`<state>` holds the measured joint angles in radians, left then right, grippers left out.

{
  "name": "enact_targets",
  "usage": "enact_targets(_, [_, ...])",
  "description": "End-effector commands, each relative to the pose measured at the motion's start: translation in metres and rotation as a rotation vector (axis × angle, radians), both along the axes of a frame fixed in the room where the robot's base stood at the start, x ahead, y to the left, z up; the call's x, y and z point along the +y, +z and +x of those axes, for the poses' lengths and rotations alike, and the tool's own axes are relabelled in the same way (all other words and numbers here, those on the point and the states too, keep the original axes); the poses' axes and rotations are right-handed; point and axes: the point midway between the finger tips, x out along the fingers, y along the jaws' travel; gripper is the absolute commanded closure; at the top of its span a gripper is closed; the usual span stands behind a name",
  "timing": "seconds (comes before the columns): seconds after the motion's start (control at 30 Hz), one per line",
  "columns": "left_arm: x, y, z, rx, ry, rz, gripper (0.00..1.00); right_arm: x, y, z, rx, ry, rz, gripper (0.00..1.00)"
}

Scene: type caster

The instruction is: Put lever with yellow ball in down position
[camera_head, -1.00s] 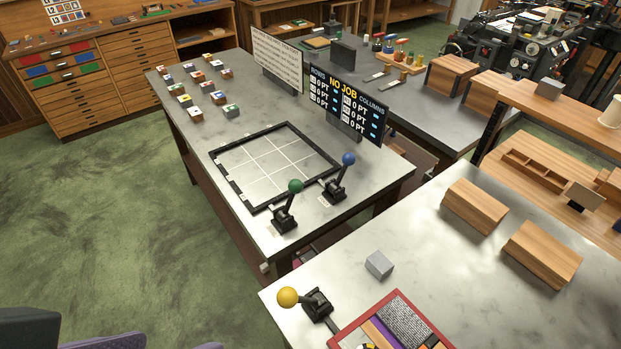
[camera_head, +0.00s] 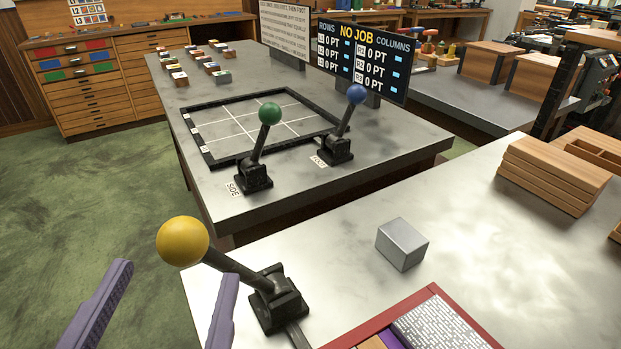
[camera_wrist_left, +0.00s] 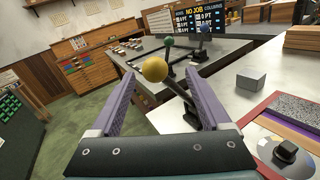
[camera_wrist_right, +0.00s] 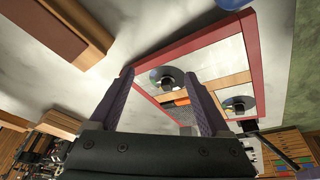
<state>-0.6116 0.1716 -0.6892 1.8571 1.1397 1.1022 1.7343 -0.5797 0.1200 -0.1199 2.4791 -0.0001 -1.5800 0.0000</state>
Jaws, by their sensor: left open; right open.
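The lever with the yellow ball (camera_head: 183,241) stands on the near table, its black base (camera_head: 277,299) at the table's left part. Its rod leans up and to the left, so the ball hangs out past the table edge. My left gripper (camera_head: 176,290) is open, its purple fingers below and in front of the ball in the head view. In the left wrist view the ball (camera_wrist_left: 155,69) shows between and beyond the tips of the open fingers (camera_wrist_left: 158,90), apart from them. My right gripper (camera_wrist_right: 168,95) is open and empty above the red-framed tray; it is outside the head view.
A grey metal block (camera_head: 402,244) and a red-framed tray (camera_head: 434,290) lie right of the lever. Levers with a green ball (camera_head: 270,113) and a blue ball (camera_head: 357,94) stand on the farther table. Wooden blocks (camera_head: 552,175) stand at the right.

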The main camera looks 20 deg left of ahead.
Motion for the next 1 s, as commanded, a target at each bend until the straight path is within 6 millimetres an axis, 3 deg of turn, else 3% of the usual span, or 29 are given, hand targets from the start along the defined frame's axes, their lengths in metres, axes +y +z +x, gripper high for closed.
enact_targets(0.03, [0.004, -0.010, -0.003, -0.001, 0.023, -0.021, 0.19, 0.000, -0.007, 0.000, 0.000, 0.000, 0.000, 0.19])
enact_targets(0.17, [0.011, -0.009, 0.003, -0.006, 0.046, -0.040, 0.19, 0.000, -0.003, 0.000, -0.001, 0.000, 0.000, 0.19])
enact_targets(0.63, [0.040, -0.008, 0.077, -0.006, 0.043, -0.034, 0.19, 0.000, 0.010, 0.000, -0.001, 0.001, 0.000, 0.19])
enact_targets(1.0, [0.044, -0.009, 0.087, -0.003, 0.043, -0.035, 0.19, 0.000, 0.010, 0.000, -0.001, 0.001, 0.000, 0.19])
